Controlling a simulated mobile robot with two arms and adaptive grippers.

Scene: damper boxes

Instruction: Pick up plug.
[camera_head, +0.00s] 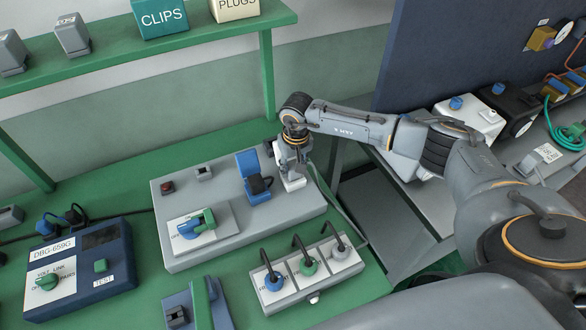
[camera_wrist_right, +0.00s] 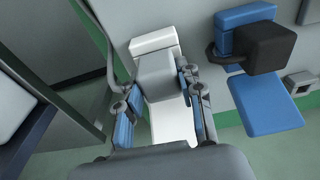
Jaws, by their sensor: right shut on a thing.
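My right gripper (camera_head: 291,160) reaches down at the right back of the grey box on the green bench. In the right wrist view its two blue-padded fingers (camera_wrist_right: 156,80) are shut on a grey block, which I take to be the plug (camera_wrist_right: 158,92). The plug sits at a white piece (camera_wrist_right: 152,43), which also shows below the gripper in the head view (camera_head: 293,183). I cannot tell whether the plug is seated in it or free. A cable runs just left of the fingers in the wrist view. My left gripper is not in view.
A blue holder with a black block (camera_head: 260,184) stands close to the left of the gripper. A rack with three hooked plugs (camera_head: 305,267) is in front. The blue tester (camera_head: 80,272) is at left.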

